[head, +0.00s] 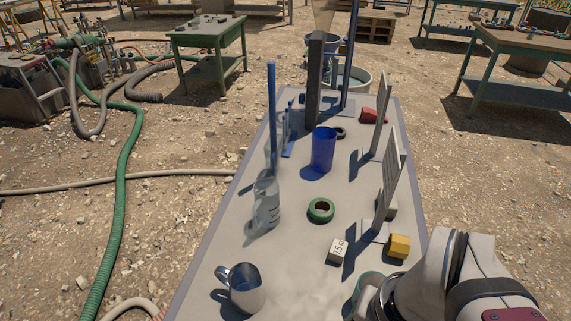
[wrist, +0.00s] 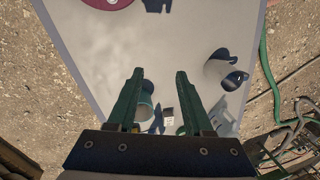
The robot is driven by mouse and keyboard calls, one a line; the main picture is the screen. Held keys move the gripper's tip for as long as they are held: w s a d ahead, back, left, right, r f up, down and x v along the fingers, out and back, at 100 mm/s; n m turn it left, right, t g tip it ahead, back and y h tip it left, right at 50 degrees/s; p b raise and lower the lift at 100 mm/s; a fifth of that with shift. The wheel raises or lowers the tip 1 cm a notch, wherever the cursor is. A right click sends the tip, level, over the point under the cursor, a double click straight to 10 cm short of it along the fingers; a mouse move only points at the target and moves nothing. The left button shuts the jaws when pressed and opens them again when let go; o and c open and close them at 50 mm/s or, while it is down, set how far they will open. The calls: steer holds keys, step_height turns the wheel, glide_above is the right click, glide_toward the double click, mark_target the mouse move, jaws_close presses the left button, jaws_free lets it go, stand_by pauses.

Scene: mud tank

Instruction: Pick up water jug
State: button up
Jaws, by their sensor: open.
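A shiny silver jug (head: 246,290) with a side handle stands upright at the near left of the table in the head view; I take it to be the water jug. It also shows in the wrist view at the upper right (wrist: 214,69). My gripper (wrist: 158,73) is open, its two green fingers apart with bare tabletop between the tips. The jug is to the right of the fingers in the wrist view, apart from them. In the head view my gripper's fingers are not visible.
A green-and-white mug (wrist: 146,101) sits behind the left finger in the wrist view. A clear bottle (head: 266,207), green tape roll (head: 321,210), white cube (head: 337,251), yellow block (head: 399,246) and blue cup (head: 323,150) stand on the grey table (head: 295,270). Upright panels line its right side.

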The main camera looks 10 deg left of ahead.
steer(key=w+a+n, duration=0.4)
steer(key=w, duration=0.4)
steer(key=w+a+n, duration=0.4)
steer(key=w, duration=0.4)
steer(key=n+t+y, duration=0.2)
steer(key=n, duration=0.6)
glide_toward(255, 227)
steer(key=x, duration=0.9)
steer(key=shift+w+a+r, duration=0.2)
steer(key=shift+w+a, duration=0.1)
steer(key=shift+w, duration=0.1)
jaws_close()
steer(key=shift+r, duration=0.1)
